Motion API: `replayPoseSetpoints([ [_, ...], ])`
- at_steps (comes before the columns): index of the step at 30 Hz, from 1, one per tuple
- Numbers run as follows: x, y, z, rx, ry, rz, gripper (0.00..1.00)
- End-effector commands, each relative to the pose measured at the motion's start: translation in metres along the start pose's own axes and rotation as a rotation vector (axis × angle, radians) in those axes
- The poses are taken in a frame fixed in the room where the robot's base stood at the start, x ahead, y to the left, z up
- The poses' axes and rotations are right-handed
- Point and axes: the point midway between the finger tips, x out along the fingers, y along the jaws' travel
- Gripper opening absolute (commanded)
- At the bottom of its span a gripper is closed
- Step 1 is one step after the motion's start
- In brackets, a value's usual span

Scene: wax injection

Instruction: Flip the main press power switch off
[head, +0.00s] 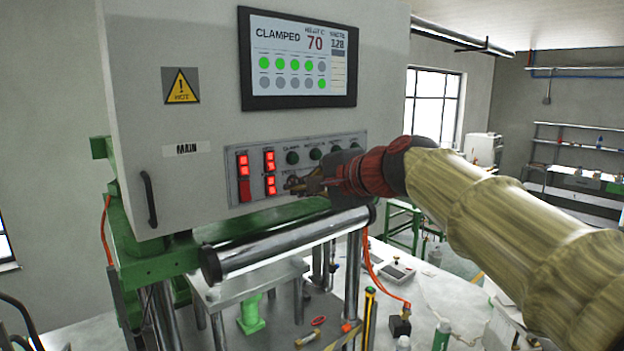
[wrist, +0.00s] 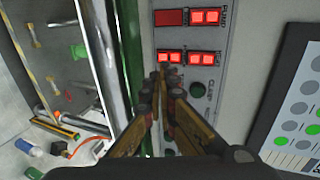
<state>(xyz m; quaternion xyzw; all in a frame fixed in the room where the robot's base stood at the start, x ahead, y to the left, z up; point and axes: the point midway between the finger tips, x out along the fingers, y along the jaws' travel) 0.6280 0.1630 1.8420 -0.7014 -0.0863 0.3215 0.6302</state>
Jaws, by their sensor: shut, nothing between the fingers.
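The press control panel (head: 328,148) is on the front of a light grey cabinet. It carries red rocker switches in two columns. The left column has a lit rocker (head: 243,165) above a darker red one (head: 244,190). The right column has a lit upper rocker (head: 269,160) and a lit lower rocker (head: 270,186). A MAIN label (head: 187,148) is left of the panel; I cannot tell which rocker is the main power switch. My gripper (head: 290,184) is shut and empty, just right of the lower right rocker. In the wrist view its tips (wrist: 159,84) are near the lit rockers; contact is unclear.
A display (head: 298,60) reading CLAMPED is above the panel. Dark green round buttons (head: 292,157) line the panel's right part. A black handle (head: 149,198) is at the cabinet's left. A metal roller (head: 290,245) crosses below the panel, above the press table.

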Motion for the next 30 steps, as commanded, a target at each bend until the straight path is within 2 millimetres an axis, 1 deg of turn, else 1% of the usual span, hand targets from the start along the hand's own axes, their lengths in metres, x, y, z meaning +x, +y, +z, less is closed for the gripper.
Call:
replayPoseSetpoints([
  [1, 0.010, -0.001, 0.001, 0.000, -0.003, 0.003, 0.00],
  [6, 0.040, -0.002, 0.001, 0.000, -0.002, 0.002, 0.00],
  [12, 0.060, -0.001, 0.000, 0.000, -0.001, 0.002, 0.00],
  [17, 0.066, 0.000, 0.000, -0.001, 0.001, 0.000, 0.00],
  [30, 0.068, 0.002, 0.000, -0.001, 0.001, -0.011, 0.00],
])
